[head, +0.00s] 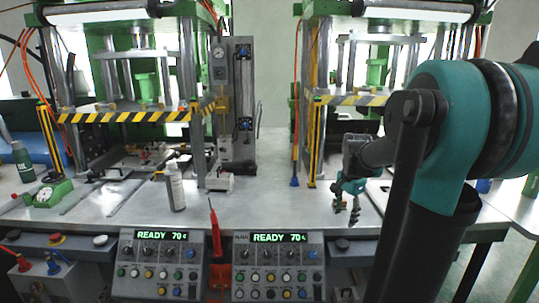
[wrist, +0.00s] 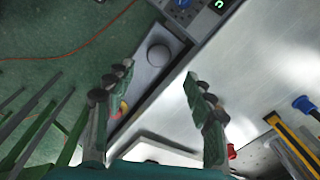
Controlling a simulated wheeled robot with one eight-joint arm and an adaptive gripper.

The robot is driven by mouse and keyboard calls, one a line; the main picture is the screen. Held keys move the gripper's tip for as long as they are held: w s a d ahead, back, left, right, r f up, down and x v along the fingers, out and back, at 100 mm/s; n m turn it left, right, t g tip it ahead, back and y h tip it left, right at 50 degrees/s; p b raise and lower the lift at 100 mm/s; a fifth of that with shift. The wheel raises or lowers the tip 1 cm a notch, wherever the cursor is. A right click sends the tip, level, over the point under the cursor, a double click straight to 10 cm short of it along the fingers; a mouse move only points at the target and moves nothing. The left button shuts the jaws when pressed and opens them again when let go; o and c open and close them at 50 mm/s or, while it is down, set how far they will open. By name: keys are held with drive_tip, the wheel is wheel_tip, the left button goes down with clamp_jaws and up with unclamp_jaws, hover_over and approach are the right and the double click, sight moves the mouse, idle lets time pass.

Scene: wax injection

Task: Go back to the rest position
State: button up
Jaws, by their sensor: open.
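My gripper (head: 345,207) is at the right of the head view, low over the front part of the metal bench (head: 262,200), in front of the right press. In the wrist view my gripper (wrist: 158,84) shows its two green fingers spread wide apart, with nothing between them. The bench's front edge and a round dark knob (wrist: 158,54) lie beyond the fingers. My teal arm covers the right side of the head view and hides part of the bench and the right press.
Two green-framed presses with yellow-black striped bars (head: 137,116) (head: 352,100) stand on the bench. A spray bottle (head: 174,187) stands at centre left. Two control panels (head: 158,266) (head: 278,267) reading READY line the front. A red-handled tool (head: 214,230) stands between them. The bench middle is clear.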

drive_tip(key=s+a+f+n+t, duration=0.1)
drive_tip(key=s+a+f+n, duration=0.2)
drive_tip(key=s+f+n, duration=0.3)
drive_tip(key=s+a+f+n+t, duration=0.2)
drive_tip(key=s+f+n, duration=0.5)
drive_tip(key=s, duration=0.4)
drive_tip(key=shift+s+a+f, duration=0.15)
drive_tip(key=shift+a, duration=0.45)
